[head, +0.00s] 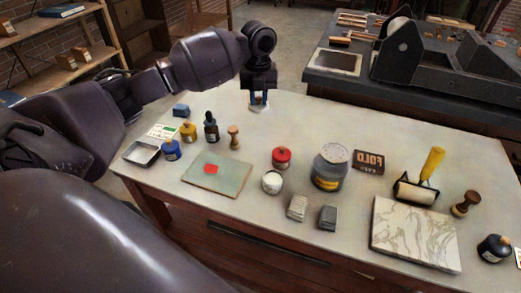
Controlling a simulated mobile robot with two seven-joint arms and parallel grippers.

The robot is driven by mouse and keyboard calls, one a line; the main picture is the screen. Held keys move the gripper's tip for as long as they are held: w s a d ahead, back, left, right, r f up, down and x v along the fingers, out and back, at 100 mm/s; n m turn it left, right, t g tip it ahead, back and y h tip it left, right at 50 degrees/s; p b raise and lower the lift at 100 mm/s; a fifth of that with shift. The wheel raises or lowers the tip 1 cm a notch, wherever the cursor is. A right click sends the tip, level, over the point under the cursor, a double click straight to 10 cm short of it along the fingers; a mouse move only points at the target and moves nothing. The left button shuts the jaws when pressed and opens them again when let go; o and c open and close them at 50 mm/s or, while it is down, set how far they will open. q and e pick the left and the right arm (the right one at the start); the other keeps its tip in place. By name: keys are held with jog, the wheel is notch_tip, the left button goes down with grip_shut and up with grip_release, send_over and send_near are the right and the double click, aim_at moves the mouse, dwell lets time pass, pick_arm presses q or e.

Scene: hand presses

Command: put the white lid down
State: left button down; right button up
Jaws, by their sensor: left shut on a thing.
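My left gripper (259,98) reaches in from the left and points down at the back edge of the pale table (330,120). It is shut on the white lid (259,108), which shows as a small pale disc under the fingertips. I cannot tell whether the lid touches the tabletop or hangs just above it. My right gripper is not in view.
A small white jar (272,182) stands mid-table beside a red-topped jar (281,157) and a large grey tub (330,167). Bottles, including a dark dropper bottle (211,127), and a wooden stamp (234,138) stand left. The tabletop right of the gripper is clear.

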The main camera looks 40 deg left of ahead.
pick_arm(q)
jog(key=b, duration=0.1)
send_over(259, 152)
notch_tip(259, 152, down, 12)
jog(key=shift+f, duration=0.1)
jog(key=shift+f+b, duration=0.3)
jog(key=shift+f, duration=0.35)
jog(key=shift+f+b, duration=0.35)
jog(key=shift+f, duration=2.2)
jog(key=shift+f, duration=0.1)
jog(key=c, duration=1)
grip_release()
